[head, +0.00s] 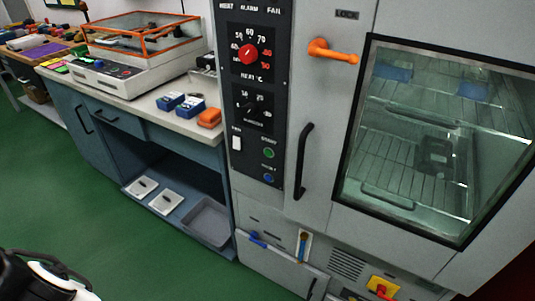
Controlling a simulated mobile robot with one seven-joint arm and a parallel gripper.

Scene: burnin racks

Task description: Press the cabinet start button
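The grey cabinet (325,95) stands at the centre and right in the head view. Its black control panel (245,95) runs down the left side of the front. A round green button (268,153) sits low on this panel, under a small label that looks like START. A blue button or lamp (268,178) is just below it. A red heat knob (248,54) is near the panel's top. Nothing covers the green button. A black and white part of my own arm shows at the lower left corner, well away from the panel. My gripper fingers are not visible.
The cabinet's glass door (430,140) is closed, with a black handle (303,160) right of the panel and an orange latch (333,50) above. A workbench (145,105) with blue and orange items adjoins on the left. The green floor (110,225) in front is clear.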

